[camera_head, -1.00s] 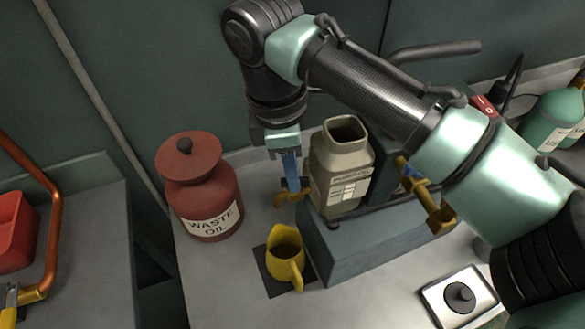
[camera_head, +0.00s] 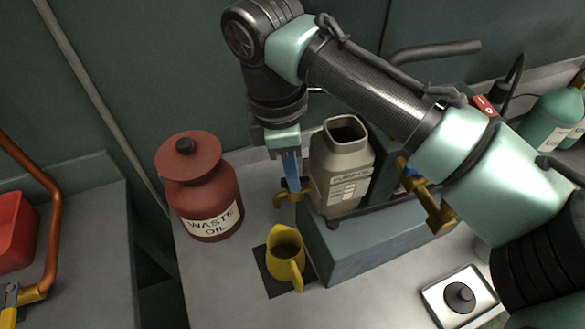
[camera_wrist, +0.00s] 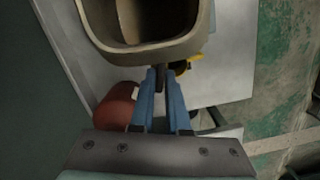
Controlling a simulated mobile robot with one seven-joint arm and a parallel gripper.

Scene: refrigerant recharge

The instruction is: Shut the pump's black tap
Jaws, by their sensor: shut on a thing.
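My gripper (camera_head: 291,184), with blue fingers, points down beside the left side of the beige pump-oil vessel (camera_head: 341,183) on the pump. A brass fitting (camera_head: 281,200) shows at the fingertips, above the table. In the wrist view my gripper (camera_wrist: 162,72) is shut on a small dark piece at the pump's near end, which looks like the black tap; fingers and vessel hide most of it. The vessel's open mouth (camera_wrist: 145,22) fills the top of that view. A yellow jug (camera_head: 286,258) stands on a dark mat below the fitting, with dark contents inside.
A red waste oil can (camera_head: 204,195) stands left of my gripper. The pump's blue-grey base (camera_head: 350,240) is to the right, with a brass part (camera_head: 435,210) at its right end. A metal tray (camera_head: 455,305) lies at front right. A green bottle (camera_head: 553,120) stands at the back right.

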